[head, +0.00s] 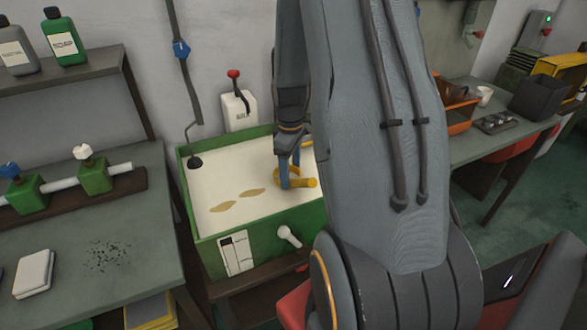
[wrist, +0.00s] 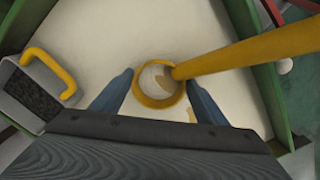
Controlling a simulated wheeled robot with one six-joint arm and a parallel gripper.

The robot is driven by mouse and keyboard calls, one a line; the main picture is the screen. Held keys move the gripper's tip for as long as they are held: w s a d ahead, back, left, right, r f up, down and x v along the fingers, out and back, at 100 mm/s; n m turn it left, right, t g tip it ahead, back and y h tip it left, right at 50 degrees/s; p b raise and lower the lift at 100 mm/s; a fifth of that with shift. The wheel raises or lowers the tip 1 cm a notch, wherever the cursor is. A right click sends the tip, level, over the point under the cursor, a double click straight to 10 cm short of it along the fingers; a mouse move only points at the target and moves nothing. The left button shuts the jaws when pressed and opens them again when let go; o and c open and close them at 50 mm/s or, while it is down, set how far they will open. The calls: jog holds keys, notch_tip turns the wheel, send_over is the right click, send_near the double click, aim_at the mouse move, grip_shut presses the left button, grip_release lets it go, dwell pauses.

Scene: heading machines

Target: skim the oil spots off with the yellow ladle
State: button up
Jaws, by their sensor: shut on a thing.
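The yellow ladle (head: 296,182) is at the right side of the green tank (head: 262,251), above or in its cream liquid. My gripper (head: 290,172) is shut on the ladle. In the wrist view its blue fingers (wrist: 159,80) stand on either side of the ladle's round cup (wrist: 160,101), and the thick handle (wrist: 250,50) runs to the upper right. Two tan oil spots lie on the liquid left of the gripper: one nearer the middle (head: 252,192) and one further left (head: 221,207). A tan patch (wrist: 185,84) shows beside the cup in the wrist view. My arm hides the tank's right end.
In the wrist view, a grey box with dark contents and a yellow handle (wrist: 50,70) sits at the left edge. Benches stand left and right.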

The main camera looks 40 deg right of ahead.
jog(key=shift+w+a+b, duration=0.6)
jog(key=shift+w+a, duration=0.65)
jog(key=shift+a, duration=4.7)
jog(key=shift+w+a+b, duration=0.55)
jog(key=shift+w+a, duration=0.65)
jog(key=shift+a, duration=4.75)
notch_tip(320, 180, up, 12)
jog(key=p, duration=0.8)
jog(key=shift+p, duration=0.35)
jog(key=shift+s, duration=0.1)
